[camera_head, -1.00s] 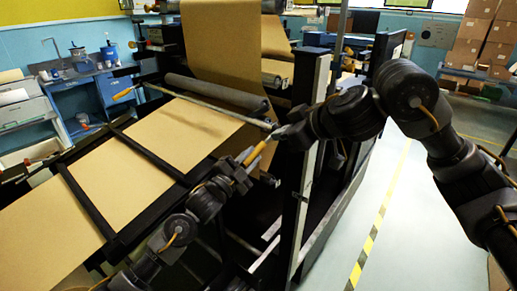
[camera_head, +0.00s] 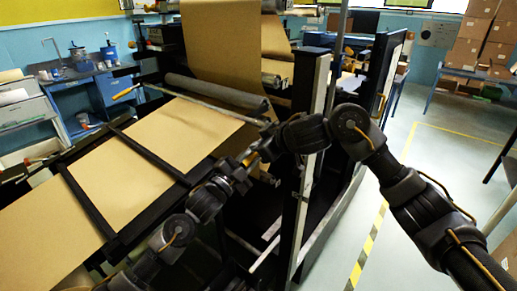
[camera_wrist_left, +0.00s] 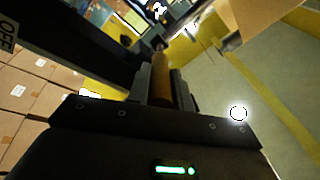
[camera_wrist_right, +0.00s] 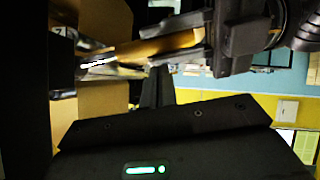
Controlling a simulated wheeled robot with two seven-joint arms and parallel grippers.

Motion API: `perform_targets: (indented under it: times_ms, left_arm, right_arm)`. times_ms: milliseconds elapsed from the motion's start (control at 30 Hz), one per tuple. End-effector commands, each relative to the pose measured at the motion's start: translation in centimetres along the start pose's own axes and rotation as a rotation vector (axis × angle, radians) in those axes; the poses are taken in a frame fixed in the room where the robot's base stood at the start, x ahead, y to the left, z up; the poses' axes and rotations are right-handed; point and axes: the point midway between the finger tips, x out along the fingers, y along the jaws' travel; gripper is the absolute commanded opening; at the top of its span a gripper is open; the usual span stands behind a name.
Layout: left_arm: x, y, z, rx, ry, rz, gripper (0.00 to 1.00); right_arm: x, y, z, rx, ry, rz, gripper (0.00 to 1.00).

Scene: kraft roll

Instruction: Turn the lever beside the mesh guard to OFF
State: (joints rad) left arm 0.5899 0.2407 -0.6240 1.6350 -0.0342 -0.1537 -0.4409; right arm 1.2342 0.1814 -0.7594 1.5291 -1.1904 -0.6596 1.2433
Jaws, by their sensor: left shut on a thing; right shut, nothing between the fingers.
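The lever's orange-brown handle (camera_wrist_left: 161,82) lies between the fingers of my left gripper (camera_wrist_left: 165,88) in the left wrist view. My left gripper is shut on it. An OFF label (camera_wrist_left: 8,35) shows at the left edge of that view. The handle also shows in the right wrist view (camera_wrist_right: 158,47), with the left gripper's fingers around its right end. My right gripper (camera_wrist_right: 156,88) is shut and empty just below the handle in that view. In the head view the right gripper (camera_head: 254,157) is close to the left one, and the two largely hide the lever. I cannot make out the mesh guard.
Brown kraft paper (camera_head: 165,140) runs over the machine bed under dark bars. A grey roller (camera_head: 215,91) lies above it. A white-faced upright post (camera_head: 318,105) stands close to my right arm. Open floor (camera_head: 400,240) with striped tape lies to the right.

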Motion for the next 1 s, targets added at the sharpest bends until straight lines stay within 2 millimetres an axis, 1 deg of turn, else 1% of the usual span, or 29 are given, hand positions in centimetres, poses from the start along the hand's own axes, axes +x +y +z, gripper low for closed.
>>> perform_targets:
  times_ms: [33,200,533,700,933,967,1000]
  left_arm:
    - [0.1,-0.3,0.0,0.001,-0.002,-0.006,0.00]
    - [0.1,-0.3,0.0,0.001,-0.002,-0.006,0.00]
    - [0.1,-0.3,0.0,0.001,-0.002,-0.006,0.00]
    - [0.1,-0.3,0.0,0.001,-0.001,-0.006,0.00]
    - [0.0,-0.3,-0.2,0.001,0.005,-0.007,0.00]
    - [0.0,-0.3,-0.2,0.001,0.006,-0.007,0.24]
    - [0.0,-0.4,-0.3,0.001,0.007,-0.008,0.30]
  right_arm:
    - [0.3,0.0,0.3,0.002,0.000,0.000,0.00]
    - [0.8,0.0,0.9,0.001,0.000,0.000,0.00]
    - [0.9,0.0,0.9,0.001,0.000,0.000,0.00]
    - [1.8,-0.2,2.1,0.003,-0.002,-0.002,0.00]
    - [2.2,-0.3,2.7,0.000,-0.014,-0.003,0.00]
    - [2.2,-0.3,2.8,0.000,-0.015,-0.004,0.00]
    - [2.2,-0.3,2.8,0.000,-0.016,-0.004,0.00]
